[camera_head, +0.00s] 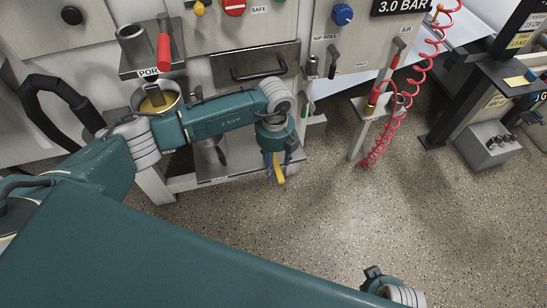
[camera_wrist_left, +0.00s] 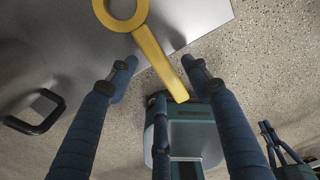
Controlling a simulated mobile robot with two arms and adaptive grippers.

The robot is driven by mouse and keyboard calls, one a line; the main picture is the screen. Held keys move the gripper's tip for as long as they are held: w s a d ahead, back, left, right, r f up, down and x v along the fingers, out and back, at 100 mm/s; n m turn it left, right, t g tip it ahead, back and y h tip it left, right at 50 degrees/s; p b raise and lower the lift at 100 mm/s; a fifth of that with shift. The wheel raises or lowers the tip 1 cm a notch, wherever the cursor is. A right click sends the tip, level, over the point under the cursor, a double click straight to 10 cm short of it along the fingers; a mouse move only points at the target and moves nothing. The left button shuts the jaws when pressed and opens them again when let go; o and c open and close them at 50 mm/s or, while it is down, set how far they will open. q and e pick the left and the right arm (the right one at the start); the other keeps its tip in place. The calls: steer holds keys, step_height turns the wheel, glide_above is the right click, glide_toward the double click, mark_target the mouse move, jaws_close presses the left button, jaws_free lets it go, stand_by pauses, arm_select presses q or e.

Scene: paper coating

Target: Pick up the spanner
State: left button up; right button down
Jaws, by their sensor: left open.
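The yellow spanner (camera_wrist_left: 157,58) shows large in the left wrist view. Its ring end lies over a grey metal shelf (camera_wrist_left: 205,20), and its straight handle sticks out past the shelf edge. In the head view a short yellow piece of it (camera_head: 279,172) shows below my left gripper (camera_head: 273,160); the rest is hidden. My left gripper's blue fingers (camera_wrist_left: 160,78) are spread, with the handle between them in the picture. I cannot tell whether they touch it. Part of my right arm shows at the bottom of the head view; blue fingers, apparently my right gripper (camera_wrist_left: 276,140), show in the left wrist view.
A metal pot (camera_head: 157,98) and a red-handled lever (camera_head: 163,52) stand behind my left arm. A black drawer handle (camera_head: 258,68) is behind the gripper. A coiled red air hose (camera_head: 408,95) hangs to the right. The speckled floor (camera_head: 330,225) in front is clear.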

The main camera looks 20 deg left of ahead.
arm_select(q)
steer(key=shift+f, duration=0.4)
steer(key=shift+d, duration=0.1)
steer(key=shift+c, duration=0.5)
jaws_close()
steer(key=shift+r, duration=0.1)
